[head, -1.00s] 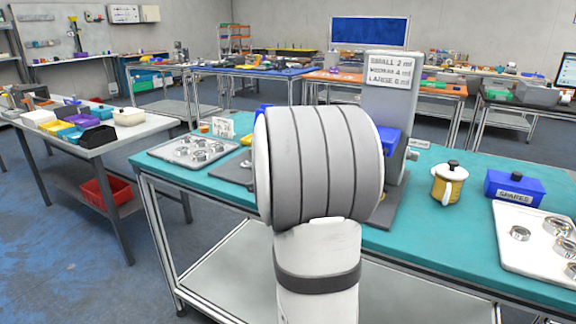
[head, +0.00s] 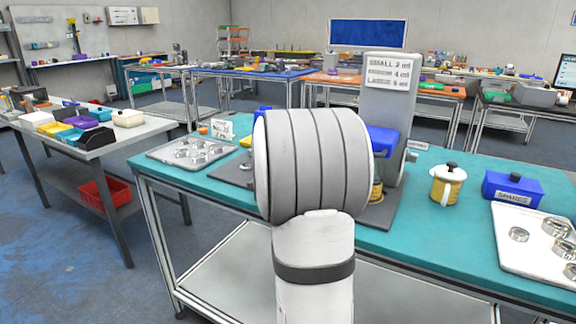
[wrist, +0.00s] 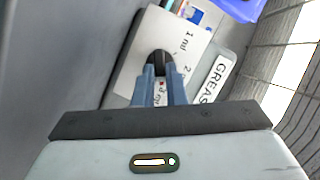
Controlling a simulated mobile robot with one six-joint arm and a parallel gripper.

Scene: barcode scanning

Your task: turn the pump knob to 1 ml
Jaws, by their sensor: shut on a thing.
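The pump (head: 388,95) is a tall grey column with a blue part, standing on a dark base on the teal bench. The black pump knob (wrist: 160,60) sits on a light dial plate (wrist: 140,60) marked "1 ml", with further marks partly hidden by the fingers. My gripper (wrist: 159,78) is shut on the knob, one finger on each side. The knob's pointing direction cannot be made out. A "GREAS…" label (wrist: 215,82) is beside the plate, cut off by the wrist. In the head view my arm hides the gripper and knob.
A sign (head: 388,73) on the pump lists small 2 ml, medium 4 ml, large 6 ml. A yellow and white pot (head: 447,185), a blue spares bin (head: 513,188) and a tray of metal rings (head: 510,255) stand right. Another ring tray (head: 165,151) lies left on the bench (head: 440,250).

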